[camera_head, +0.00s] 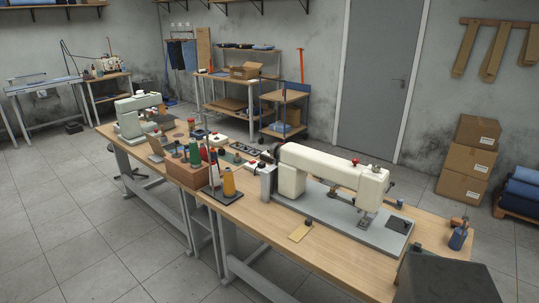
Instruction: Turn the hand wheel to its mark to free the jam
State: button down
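A large cream sewing machine (325,171) stands on a grey base plate (318,212) on the near wooden table. A dark round part, seemingly the hand wheel (268,157), sits at the machine's left end. It is small and partly hidden, and I cannot make out a mark on it. A red knob (355,161) is on top of the machine's head, and the needle area (366,220) is below it. My gripper is not in view.
Thread cones (229,182) on a stand, a wooden box (187,172) and small tools crowd the table left of the machine. A second sewing machine (133,117) stands farther left. Cardboard boxes (466,160) are stacked at the right wall. The floor at left is largely free.

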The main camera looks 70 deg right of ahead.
aim_at(273, 150)
jog(key=z, duration=0.05)
jog(key=i, duration=2.45)
jog(key=u, duration=1.05)
jog(key=k, duration=0.2)
jog(key=z, duration=3.55)
